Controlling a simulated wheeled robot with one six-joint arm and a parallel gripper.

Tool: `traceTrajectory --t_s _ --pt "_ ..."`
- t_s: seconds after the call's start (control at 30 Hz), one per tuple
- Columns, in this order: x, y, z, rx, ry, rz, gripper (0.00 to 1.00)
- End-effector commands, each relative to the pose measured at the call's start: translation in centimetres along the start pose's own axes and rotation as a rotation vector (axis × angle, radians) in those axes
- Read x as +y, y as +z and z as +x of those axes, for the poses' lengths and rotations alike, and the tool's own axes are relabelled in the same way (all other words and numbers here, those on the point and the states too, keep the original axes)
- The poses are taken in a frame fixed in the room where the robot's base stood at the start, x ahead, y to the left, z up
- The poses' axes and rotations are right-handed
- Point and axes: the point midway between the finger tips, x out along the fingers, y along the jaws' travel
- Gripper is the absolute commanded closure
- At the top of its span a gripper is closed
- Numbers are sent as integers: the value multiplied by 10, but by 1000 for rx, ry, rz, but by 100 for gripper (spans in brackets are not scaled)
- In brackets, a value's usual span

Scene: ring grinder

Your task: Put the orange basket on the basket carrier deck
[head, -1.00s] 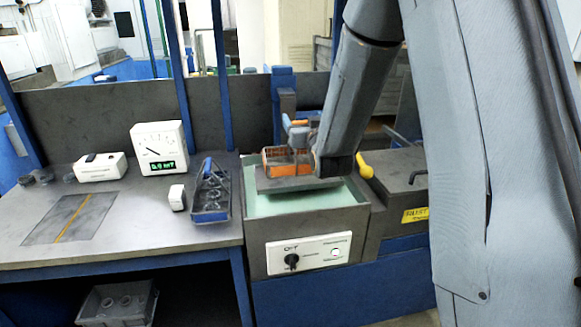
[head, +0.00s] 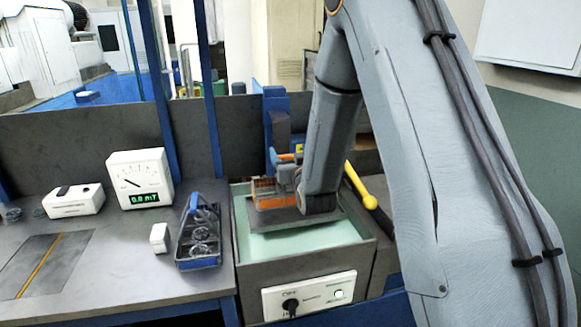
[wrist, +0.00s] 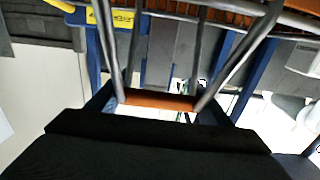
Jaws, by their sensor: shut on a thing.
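The orange basket (head: 272,194), an open wire-sided box, is at the dark flat deck (head: 325,217) over the pale green tank in the head view. Whether its base touches the deck or hangs just above it, I cannot tell. My gripper (head: 284,160) is above the basket, shut on its handle. In the wrist view the orange handle bar (wrist: 160,100) lies between the blue fingers, with grey rods running from it. My forearm hides the basket's right side and part of the deck.
A blue-handled basket with rings (head: 199,240) stands left of the tank (head: 255,243). A meter (head: 140,178) reading 0.0 mT and a white box (head: 73,200) are on the bench. A blue post (head: 275,105) rises behind the tank; a yellow-tipped lever (head: 360,187) is to the right.

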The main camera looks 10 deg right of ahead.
Motion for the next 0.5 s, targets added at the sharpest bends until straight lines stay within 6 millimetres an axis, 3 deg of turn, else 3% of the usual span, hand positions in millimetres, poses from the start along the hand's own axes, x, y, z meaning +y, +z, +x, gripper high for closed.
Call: traceTrajectory --t_s 0.5 --pt "2 43 0 1 3 0 75"
